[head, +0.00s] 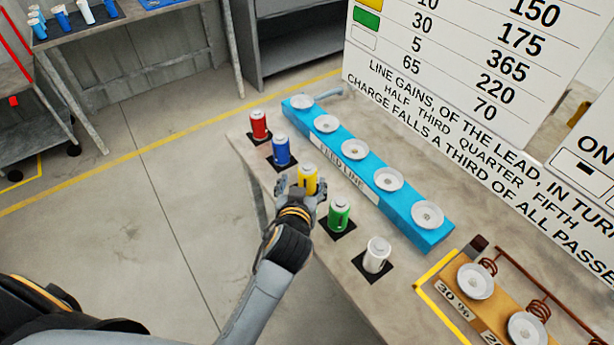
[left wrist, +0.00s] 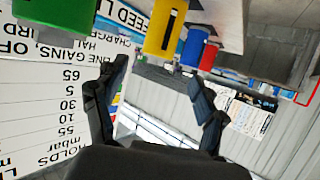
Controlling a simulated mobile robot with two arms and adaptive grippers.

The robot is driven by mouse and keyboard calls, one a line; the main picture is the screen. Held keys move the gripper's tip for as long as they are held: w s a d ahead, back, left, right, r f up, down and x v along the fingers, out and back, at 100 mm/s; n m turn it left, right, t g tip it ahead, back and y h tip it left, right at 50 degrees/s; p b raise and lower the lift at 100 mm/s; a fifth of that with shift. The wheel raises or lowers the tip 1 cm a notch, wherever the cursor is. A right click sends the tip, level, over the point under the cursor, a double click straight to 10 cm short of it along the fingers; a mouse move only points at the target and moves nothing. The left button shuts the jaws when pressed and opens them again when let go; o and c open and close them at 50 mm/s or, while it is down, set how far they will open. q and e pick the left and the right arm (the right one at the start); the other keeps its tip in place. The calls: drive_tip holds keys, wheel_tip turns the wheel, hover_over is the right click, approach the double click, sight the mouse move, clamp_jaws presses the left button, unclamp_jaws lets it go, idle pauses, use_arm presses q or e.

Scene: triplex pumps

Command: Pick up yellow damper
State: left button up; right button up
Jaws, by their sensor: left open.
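The yellow damper (head: 308,178) is a small upright can with a silvery top, standing in a row on the bench between the blue and green dampers. My left gripper (head: 296,184) is at the yellow damper's near side, with its fingers low beside the can. In the left wrist view the yellow damper (left wrist: 166,32) shows ahead of the open, empty fingers (left wrist: 155,92), a little beyond their tips. Whether a finger touches it I cannot tell. My right gripper is not in view.
Close neighbours are the blue damper (head: 281,151) and the green damper (head: 339,214). A red damper (head: 259,125) and a white damper (head: 377,255) stand at the row's ends. The blue feed line block (head: 408,205) with several round discs lies behind.

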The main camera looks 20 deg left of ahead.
sight(306, 175)
use_arm(q)
drive_tip(key=x, duration=0.2)
drive_tip(key=shift+w+f, duration=0.2)
drive_tip(key=shift+w, duration=0.2)
drive_tip(key=shift+w+f+p, duration=0.2)
drive_tip(key=shift+w+p, duration=0.1)
drive_tip(key=shift+w, duration=0.1)
drive_tip(key=p+x, duration=0.1)
drive_tip(key=x, duration=0.3)
drive_tip(key=shift+f, duration=0.3)
drive_tip(key=shift+c, duration=0.6)
drive_tip(key=shift+d, duration=0.1)
drive_tip(key=c, duration=1.1)
clamp_jaws()
drive_tip(key=shift+r, duration=0.15)
